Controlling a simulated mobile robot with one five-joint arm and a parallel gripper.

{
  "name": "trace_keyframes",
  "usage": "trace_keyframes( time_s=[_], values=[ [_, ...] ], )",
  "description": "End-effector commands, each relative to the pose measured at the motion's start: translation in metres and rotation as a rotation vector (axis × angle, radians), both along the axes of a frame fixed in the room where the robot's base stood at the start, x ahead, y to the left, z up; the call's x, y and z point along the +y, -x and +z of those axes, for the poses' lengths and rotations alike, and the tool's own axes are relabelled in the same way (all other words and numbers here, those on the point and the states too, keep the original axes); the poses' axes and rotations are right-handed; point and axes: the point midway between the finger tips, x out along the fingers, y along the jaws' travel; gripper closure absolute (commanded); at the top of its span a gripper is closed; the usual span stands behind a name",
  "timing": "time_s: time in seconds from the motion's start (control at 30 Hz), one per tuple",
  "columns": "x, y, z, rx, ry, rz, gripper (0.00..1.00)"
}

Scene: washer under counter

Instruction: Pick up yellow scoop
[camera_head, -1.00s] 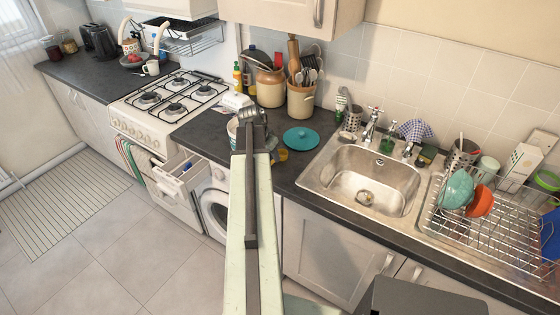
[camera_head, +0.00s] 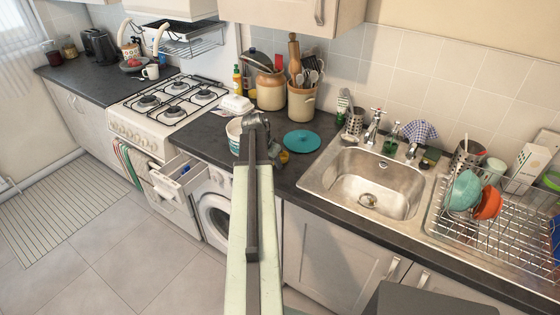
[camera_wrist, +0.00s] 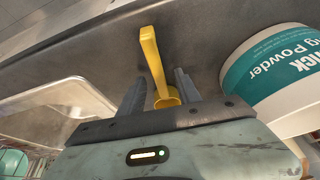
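The yellow scoop (camera_wrist: 152,55) lies on the dark worktop in the wrist view. Its long handle points away from my gripper, and its round bowl is near the gripper body. My gripper (camera_wrist: 158,86) is open, with one finger on each side of the scoop. I see no clear contact between the fingers and the scoop. In the head view my gripper (camera_head: 257,122) is over the counter, its fingertips hard to make out. A small yellowish part of the scoop (camera_head: 284,157) shows to its right.
A washing powder tub (camera_head: 234,137) stands close to my gripper; it fills the right of the wrist view (camera_wrist: 275,75). A teal lid (camera_head: 301,140) lies to the right, before the sink (camera_head: 345,166). Stoneware jars (camera_head: 270,90) stand behind. An open drawer (camera_head: 177,171) juts out below.

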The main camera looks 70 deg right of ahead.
Motion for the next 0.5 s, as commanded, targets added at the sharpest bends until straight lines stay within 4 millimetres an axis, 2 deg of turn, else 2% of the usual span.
trace_keyframes(
  time_s=[0.33, 0.47, 0.5],
  values=[
    [-0.0001, 0.0004, -0.0016, 0.000, 0.000, -0.001, 0.60],
    [-0.0002, 0.0005, -0.0016, 0.000, 0.000, -0.001, 0.96],
    [-0.0002, 0.0006, -0.0016, 0.000, 0.000, -0.001, 1.00]
  ],
)
